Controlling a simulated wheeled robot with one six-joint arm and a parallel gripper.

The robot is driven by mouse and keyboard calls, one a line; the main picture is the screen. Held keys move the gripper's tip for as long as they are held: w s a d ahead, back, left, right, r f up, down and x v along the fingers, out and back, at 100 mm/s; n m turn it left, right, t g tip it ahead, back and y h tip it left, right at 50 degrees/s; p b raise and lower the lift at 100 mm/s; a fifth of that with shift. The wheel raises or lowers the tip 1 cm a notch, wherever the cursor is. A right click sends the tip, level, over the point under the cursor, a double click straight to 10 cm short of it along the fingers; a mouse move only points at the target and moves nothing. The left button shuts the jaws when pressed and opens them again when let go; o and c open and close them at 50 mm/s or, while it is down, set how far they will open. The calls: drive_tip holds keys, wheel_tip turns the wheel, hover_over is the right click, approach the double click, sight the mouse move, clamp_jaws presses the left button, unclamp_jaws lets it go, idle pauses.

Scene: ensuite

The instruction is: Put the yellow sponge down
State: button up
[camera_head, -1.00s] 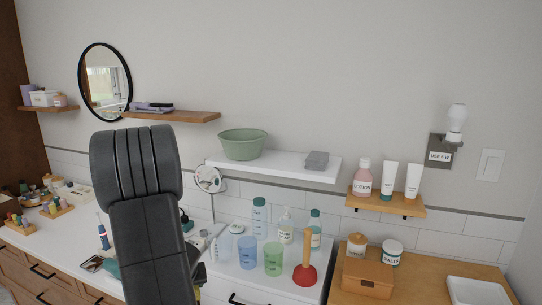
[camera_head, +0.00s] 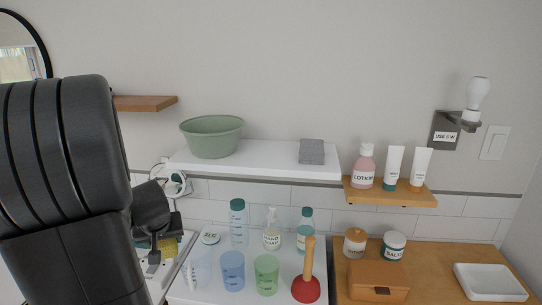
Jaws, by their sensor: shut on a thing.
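My gripper (camera_head: 154,255) is at the lower left, beside my large dark arm, with its fingers pointing down. The rest of the sponge is hidden by the gripper. The gripper appears over the left part of the white counter; I cannot tell whether the sponge touches anything below.
A white counter (camera_head: 205,296) holds a blue cup (camera_head: 232,271), a green cup (camera_head: 266,275), several bottles and a red plunger (camera_head: 306,290).

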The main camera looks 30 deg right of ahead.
drive_tip(key=s+d+r+m+h, duration=0.1)
drive_tip(key=s+d+r+m, duration=0.1)
drive_tip(key=s+d+r, duration=0.2)
drive_tip(key=s+d+r+m, duration=0.1)
drive_tip(key=s+d+r, duration=0.3)
drive_tip(key=d+r, duration=0.7)
drive_tip(key=s+d+r+m+g+h, duration=0.1)
drive_tip(key=s+d+r, duration=0.3)
drive_tip(key=r, duration=1.1)
drive_tip(key=d+m, duration=0.1)
drive_tip(key=d, duration=0.2)
drive_tip(key=shift+d+r+m+h, duration=0.2)
drive_tip(key=shift+d+m+h, duration=0.05)
drive_tip(key=shift+m+h, duration=0.05)
drive_tip(key=shift+s, duration=0.1)
